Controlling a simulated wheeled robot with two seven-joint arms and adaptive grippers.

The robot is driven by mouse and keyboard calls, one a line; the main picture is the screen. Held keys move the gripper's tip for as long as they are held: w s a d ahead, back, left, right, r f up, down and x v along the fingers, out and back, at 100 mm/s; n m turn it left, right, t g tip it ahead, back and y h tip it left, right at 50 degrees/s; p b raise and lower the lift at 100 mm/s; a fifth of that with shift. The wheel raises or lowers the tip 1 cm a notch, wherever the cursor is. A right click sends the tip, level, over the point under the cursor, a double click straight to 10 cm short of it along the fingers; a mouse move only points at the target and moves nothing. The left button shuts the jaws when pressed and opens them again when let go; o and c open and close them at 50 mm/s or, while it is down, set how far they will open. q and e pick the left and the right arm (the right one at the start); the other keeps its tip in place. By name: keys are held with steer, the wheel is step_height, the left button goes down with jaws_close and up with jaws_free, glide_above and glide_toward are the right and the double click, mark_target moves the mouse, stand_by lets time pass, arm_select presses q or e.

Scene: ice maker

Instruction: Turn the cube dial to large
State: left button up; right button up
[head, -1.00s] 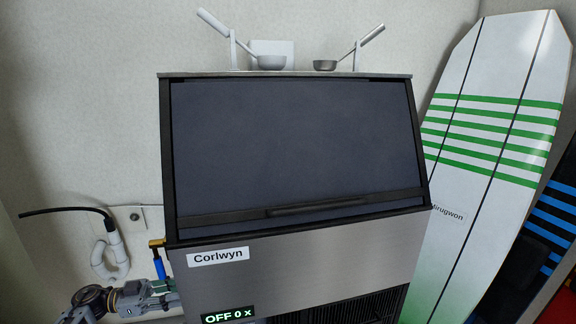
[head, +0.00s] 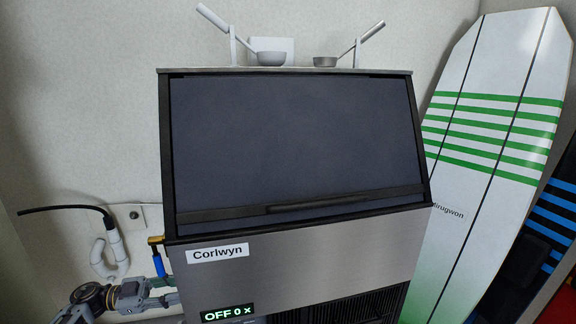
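The ice maker (head: 320,262) stands in the middle of the head view, with a closed dark front door (head: 295,145) and a steel lower panel. A small display (head: 228,313) at its lower left reads "OFF 0 x". I cannot make out the cube dial; the lower front is cut off by the picture's bottom edge. Part of my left arm (head: 95,297) comes in at the lower left and reaches to the machine's left side. Its fingertips cannot be made out. My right gripper is not in view.
Two scoops in holders (head: 270,57) (head: 326,61) stand on the machine's top. A white surfboard (head: 497,150) with green stripes leans at the right, with a dark blue-striped board (head: 553,225) beside it. A blue-handled valve (head: 158,264) and white pipe (head: 117,250) are at the left.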

arm_select(q)
steer(key=shift+m+b, duration=0.65)
steer(key=shift+m, duration=0.85)
steer(key=o, duration=0.7)
steer(key=shift+a, duration=0.15)
steer(key=shift+v, duration=2.9)
